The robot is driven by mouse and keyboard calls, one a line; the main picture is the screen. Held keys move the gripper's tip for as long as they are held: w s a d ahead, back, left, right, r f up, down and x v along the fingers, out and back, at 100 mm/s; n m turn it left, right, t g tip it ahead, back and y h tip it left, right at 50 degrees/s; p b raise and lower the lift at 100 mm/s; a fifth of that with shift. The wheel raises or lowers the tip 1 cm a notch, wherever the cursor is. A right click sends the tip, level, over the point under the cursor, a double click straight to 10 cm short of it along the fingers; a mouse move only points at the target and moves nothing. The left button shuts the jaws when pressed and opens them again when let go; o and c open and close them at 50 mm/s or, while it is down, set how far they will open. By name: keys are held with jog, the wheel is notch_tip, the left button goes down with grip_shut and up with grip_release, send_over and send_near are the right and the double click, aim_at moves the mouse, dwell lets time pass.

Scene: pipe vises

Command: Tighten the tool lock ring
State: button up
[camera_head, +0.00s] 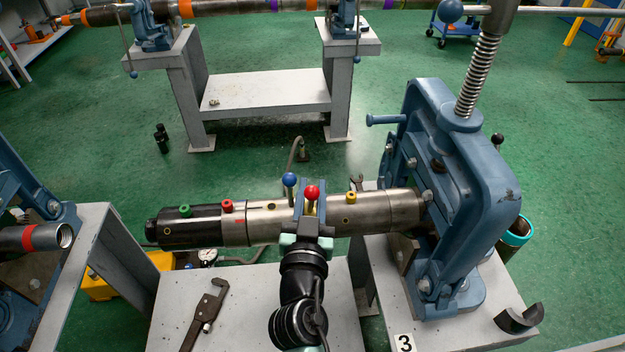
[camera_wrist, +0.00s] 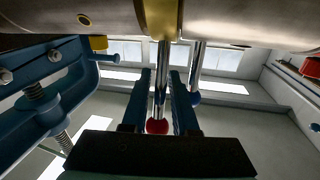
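The tool (camera_head: 270,220) is a long silver cylinder with a black left end, lying level with its right end in the blue vise (camera_head: 455,190). The lock ring shows as a brass-coloured band (camera_wrist: 160,18) around the tool in the wrist view. Two metal rods stick out from the ring area, one with a red ball (camera_head: 312,192), the other with a blue ball (camera_head: 289,179). My gripper (camera_head: 311,207) is at the tool's middle. In the wrist view its two blue fingers (camera_wrist: 162,100) stand either side of the red-ball rod, with visible gaps. The ring is mostly hidden in the head view.
A grey bench (camera_head: 250,300) lies below the tool, with a pipe wrench (camera_head: 206,312) on it. A numbered grey stand (camera_head: 380,290) carries the vise. Green, red and yellow knobs line the tool's top. Another bench (camera_head: 265,90) stands behind, across open green floor.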

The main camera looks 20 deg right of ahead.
jog(key=shift+w+d, duration=0.3)
jog(key=shift+w, duration=0.2)
grip_shut()
dwell(1.2)
